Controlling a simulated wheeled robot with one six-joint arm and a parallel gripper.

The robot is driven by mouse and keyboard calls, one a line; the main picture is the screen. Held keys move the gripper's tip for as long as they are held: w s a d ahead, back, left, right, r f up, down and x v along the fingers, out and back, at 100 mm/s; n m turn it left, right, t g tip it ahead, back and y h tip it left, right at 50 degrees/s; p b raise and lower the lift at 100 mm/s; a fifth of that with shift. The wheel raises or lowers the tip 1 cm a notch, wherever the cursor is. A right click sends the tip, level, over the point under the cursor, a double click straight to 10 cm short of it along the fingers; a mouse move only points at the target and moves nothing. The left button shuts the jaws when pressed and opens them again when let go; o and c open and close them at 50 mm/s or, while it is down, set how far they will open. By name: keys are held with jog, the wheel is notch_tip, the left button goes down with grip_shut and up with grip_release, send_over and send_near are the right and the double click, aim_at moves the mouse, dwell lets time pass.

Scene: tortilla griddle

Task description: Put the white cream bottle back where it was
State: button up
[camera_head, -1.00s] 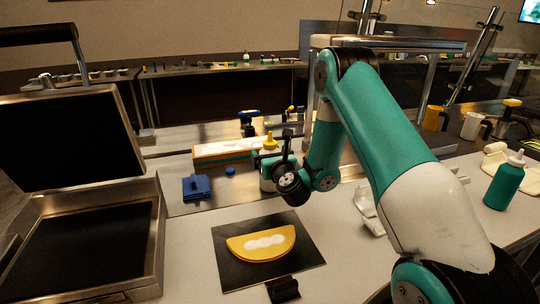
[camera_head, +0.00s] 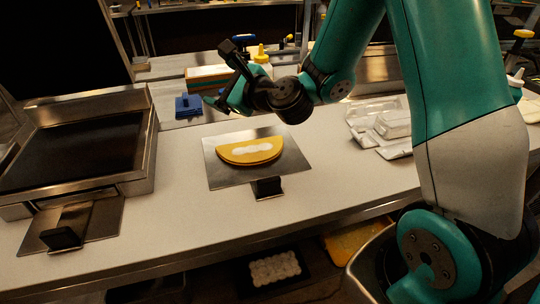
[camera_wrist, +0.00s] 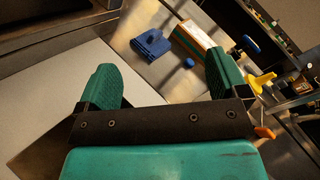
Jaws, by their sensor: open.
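A pale bottle with a yellow nozzle (camera_head: 262,59) stands at the back of the counter, behind my arm. Its lower part is hidden, and I cannot be sure that it is the white cream bottle. A yellow nozzle (camera_wrist: 262,80) also shows right of my right finger in the wrist view. My gripper (camera_head: 222,94) is open and empty above the counter, in front of the bottle and apart from it. In the wrist view my gripper (camera_wrist: 164,75) has its two green fingers wide apart.
A griddle (camera_head: 80,150) with its lid up stands at left. Clear plastic containers (camera_head: 385,125) sit right of the plate. The counter's front middle is clear.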

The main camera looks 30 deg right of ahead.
jog(key=s+a+r+n+g+y, duration=0.2)
jog(key=s+a+n+g+y, duration=0.2)
jog(key=s+a+n+g, duration=1.05)
jog(key=s+d+n+h, duration=0.2)
jog(key=s+d+n, duration=0.1)
jog(key=s+n, duration=0.5)
jog(key=s+d+f+n+g+h, duration=0.1)
jog(key=s+d+n+h, duration=0.2)
jog(key=s+n, duration=0.5)
jog(key=shift+d+f+n, duration=0.15)
jog(key=shift+d+n, duration=0.35)
jog(key=shift+n, duration=0.25)
